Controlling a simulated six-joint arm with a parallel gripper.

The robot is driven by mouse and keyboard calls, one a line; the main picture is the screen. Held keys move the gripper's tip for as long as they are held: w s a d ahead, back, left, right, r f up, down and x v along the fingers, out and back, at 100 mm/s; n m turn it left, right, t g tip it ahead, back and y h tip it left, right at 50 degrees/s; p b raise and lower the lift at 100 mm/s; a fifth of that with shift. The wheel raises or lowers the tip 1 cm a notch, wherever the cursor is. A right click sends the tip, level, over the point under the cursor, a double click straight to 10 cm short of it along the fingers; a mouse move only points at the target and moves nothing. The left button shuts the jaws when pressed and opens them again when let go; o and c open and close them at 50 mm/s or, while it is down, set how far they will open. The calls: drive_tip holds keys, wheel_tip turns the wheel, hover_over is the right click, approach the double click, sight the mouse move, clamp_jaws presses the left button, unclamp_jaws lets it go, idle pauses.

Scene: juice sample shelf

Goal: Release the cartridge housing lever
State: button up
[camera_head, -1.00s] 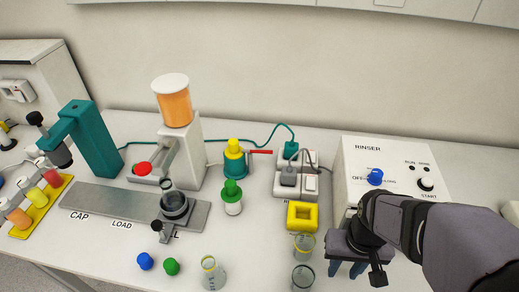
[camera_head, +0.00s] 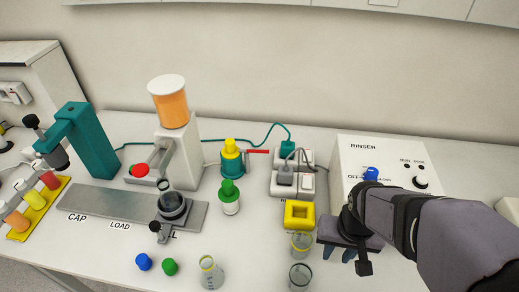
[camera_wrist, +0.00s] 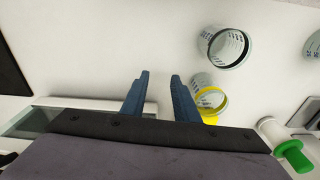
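The cartridge housing (camera_head: 233,163) is a teal body with a yellow top at the back middle of the table. Its red lever (camera_head: 258,152) sticks out to the right, roughly level. My gripper (camera_head: 349,254) is at the right, in front of the rinser and well apart from the lever. In the wrist view my gripper (camera_wrist: 158,90) shows two blue fingers apart with nothing between them. The housing and lever cannot be made out in the wrist view.
The rinser (camera_head: 385,165) stands behind my gripper. A power strip (camera_head: 308,184), a yellow block (camera_head: 299,214) and glass beakers (camera_head: 299,277) lie between gripper and housing.

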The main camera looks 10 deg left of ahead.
drive_tip(key=w+a+r+n+t+y+b, duration=0.2)
drive_tip(key=w+a+r+n+t+y, duration=0.3)
drive_tip(key=w+a+n, duration=0.6)
drive_tip(key=w+a+r+n+t+y+b, duration=0.15)
drive_tip(key=w+a+r+n+t, duration=0.35)
drive_tip(key=w+a+n, duration=0.6)
drive_tip(key=n+t+b, duration=0.2)
drive_tip(key=t+b, duration=0.1)
drive_tip(key=b, duration=0.1)
approach(261, 152)
drive_tip(key=w, duration=0.2)
drive_tip(key=a+f, duration=0.1)
drive_tip(key=shift+w+f+y, duration=0.1)
drive_tip(key=shift+w+y, duration=0.25)
drive_tip(key=shift+w, duration=0.05)
drive_tip(key=shift+p+x, duration=0.85)
drive_tip(key=shift+x, duration=2.85)
drive_tip(key=shift+c, duration=0.4)
clamp_jaws()
